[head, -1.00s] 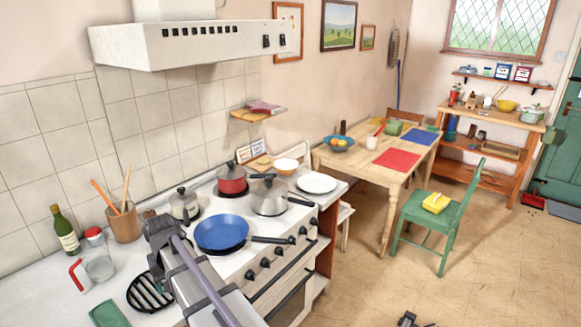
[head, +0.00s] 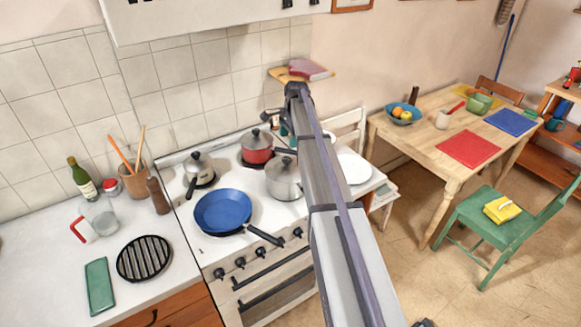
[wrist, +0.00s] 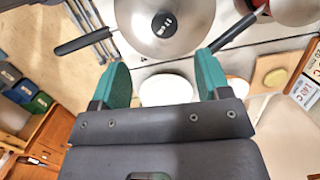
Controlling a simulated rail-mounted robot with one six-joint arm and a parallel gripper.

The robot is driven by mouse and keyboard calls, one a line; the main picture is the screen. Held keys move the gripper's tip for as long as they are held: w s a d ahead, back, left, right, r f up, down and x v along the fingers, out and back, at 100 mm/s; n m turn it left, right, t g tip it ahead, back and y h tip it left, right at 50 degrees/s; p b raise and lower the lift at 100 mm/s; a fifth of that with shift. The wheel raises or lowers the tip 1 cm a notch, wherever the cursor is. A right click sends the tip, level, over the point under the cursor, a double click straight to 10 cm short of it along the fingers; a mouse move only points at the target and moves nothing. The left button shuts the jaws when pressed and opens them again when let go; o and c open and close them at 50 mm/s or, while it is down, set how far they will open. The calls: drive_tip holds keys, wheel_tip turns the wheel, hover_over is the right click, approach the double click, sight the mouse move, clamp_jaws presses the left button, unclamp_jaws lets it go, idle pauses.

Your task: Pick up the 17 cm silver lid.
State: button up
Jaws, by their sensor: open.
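Three silver lids show in the head view. One is on the small saucepan (head: 199,166) at the back left. One is on the red pot (head: 257,153). One is on the larger silver pot (head: 282,182), partly behind my arm. I cannot tell by sight which is 17 cm. In the wrist view the silver lid (wrist: 135,18) with a black knob (wrist: 164,24) lies ahead of my fingertips. My gripper (wrist: 163,64) is open and empty, its teal fingers apart from the lid. In the head view my gripper (head: 284,127) hangs above the back right of the stove.
A blue frying pan (head: 222,210) sits front left on the stove. The red pot's handle reaches towards the silver pot. A white plate (head: 354,168) is right of the stove. The range hood (head: 200,15) hangs above. A shelf (head: 290,76) with a book is close behind my arm.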

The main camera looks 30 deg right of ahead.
drive_tip(key=b, duration=0.5)
hover_over(287, 159)
drive_tip(key=d, duration=0.1)
wheel_tip(287, 159, down, 6)
drive_tip(key=shift+s+d+r, duration=0.1)
drive_tip(key=shift+r, duration=0.15)
drive_tip(key=shift+a+f, duration=0.2)
drive_tip(key=shift+a, duration=0.1)
drive_tip(key=shift+d+f+b, duration=0.1)
drive_tip(key=shift+f+b, duration=0.05)
drive_tip(key=shift+b, duration=0.2)
drive_tip(key=f+b, duration=0.2)
drive_tip(key=a+f+b, duration=0.1)
drive_tip(key=f+b, duration=0.2)
drive_tip(key=shift+w, duration=0.2)
drive_tip(key=shift+r, duration=0.25)
drive_tip(key=c, duration=1.1)
